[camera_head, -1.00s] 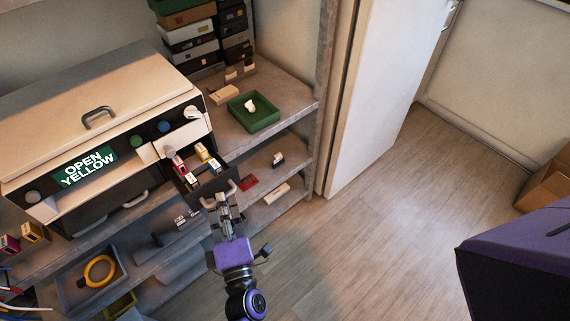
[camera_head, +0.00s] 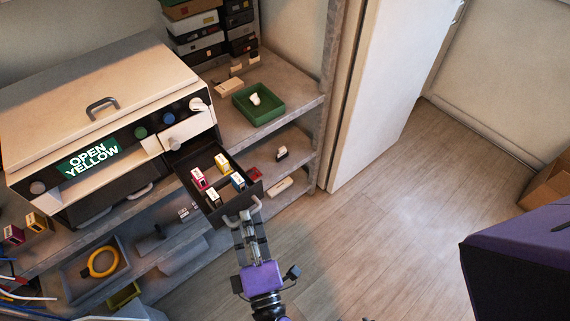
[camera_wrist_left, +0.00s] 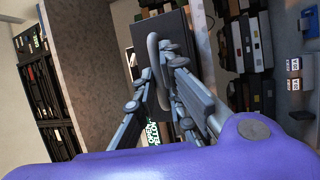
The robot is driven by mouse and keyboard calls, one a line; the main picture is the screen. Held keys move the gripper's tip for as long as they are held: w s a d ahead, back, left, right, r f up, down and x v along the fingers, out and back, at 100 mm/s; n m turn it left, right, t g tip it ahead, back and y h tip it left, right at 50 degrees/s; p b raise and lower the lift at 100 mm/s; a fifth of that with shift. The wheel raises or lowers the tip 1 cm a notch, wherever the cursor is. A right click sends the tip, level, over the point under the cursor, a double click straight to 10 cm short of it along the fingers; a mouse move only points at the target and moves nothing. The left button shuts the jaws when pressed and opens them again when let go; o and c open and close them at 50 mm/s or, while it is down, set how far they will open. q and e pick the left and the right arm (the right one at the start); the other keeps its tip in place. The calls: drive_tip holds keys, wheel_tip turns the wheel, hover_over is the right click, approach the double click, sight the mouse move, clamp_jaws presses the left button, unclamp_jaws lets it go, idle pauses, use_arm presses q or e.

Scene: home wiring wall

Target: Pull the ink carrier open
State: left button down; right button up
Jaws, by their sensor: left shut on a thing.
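The ink carrier (camera_head: 228,211) is a dark drawer pulled well out from the front of the white printer (camera_head: 100,90). It holds several small ink cartridges, among them a magenta one (camera_head: 198,178), a yellow one (camera_head: 222,163) and a blue one (camera_head: 238,181). My left gripper (camera_head: 246,221) is at the carrier's light handle (camera_head: 257,204), and its fingers are shut on it. The left wrist view shows the handle (camera_wrist_left: 153,60) between the fingers, in front of the dark carrier front (camera_wrist_left: 178,38). My right gripper is not in view.
The printer display (camera_head: 90,160) reads "OPEN YELLOW". A green tray (camera_head: 285,110) with a small white item stands on the shelf at right. A lower shelf holds small parts and a bin with a yellow ring (camera_head: 101,262).

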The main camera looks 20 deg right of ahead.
use_arm(q)
drive_tip(key=c, duration=2.1)
unclamp_jaws()
drive_tip(key=shift+r, duration=0.25)
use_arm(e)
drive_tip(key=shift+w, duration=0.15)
use_arm(q)
drive_tip(key=shift+f, duration=0.1)
drive_tip(key=v, duration=0.7)
drive_tip(key=shift+s, duration=0.25)
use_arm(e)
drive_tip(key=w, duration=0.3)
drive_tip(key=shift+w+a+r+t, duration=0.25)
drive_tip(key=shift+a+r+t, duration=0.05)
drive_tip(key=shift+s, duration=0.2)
